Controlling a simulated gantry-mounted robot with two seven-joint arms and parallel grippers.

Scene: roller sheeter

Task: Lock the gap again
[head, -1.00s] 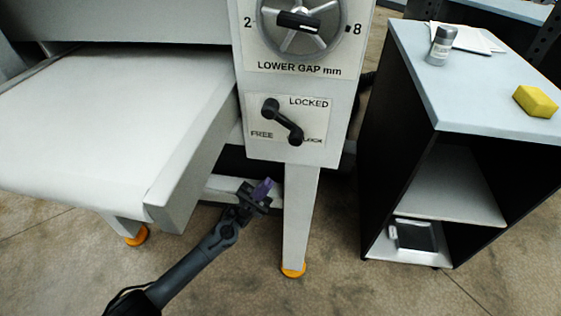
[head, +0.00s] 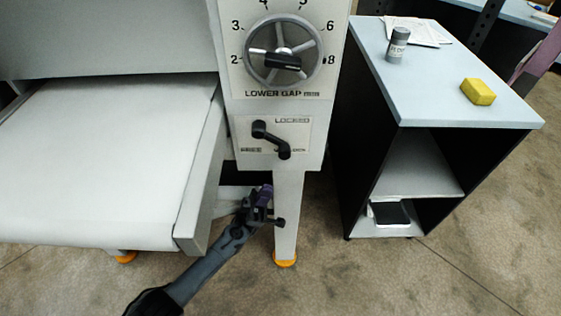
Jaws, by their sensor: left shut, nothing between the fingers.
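The black lock lever (head: 271,140) sits on a white plate below the gap dial. It slants from upper left to lower right, with one end near the upper left and the other near the LOCK label. The plate reads LOCKED at upper right and FREE at lower left. The LOWER GAP dial (head: 284,55) is a grey handwheel with a black grip, its scale running up to 8. My left gripper (head: 266,198), with purple at its tip, is shut and empty, below the lever beside the machine's leg, apart from the lever. My right gripper is not in view.
The sheeter's white belt table (head: 95,160) lies at left. A cart (head: 450,100) at right carries a grey jar (head: 397,45), papers and a yellow sponge (head: 478,92). The machine's leg (head: 287,215) stands close to my left gripper.

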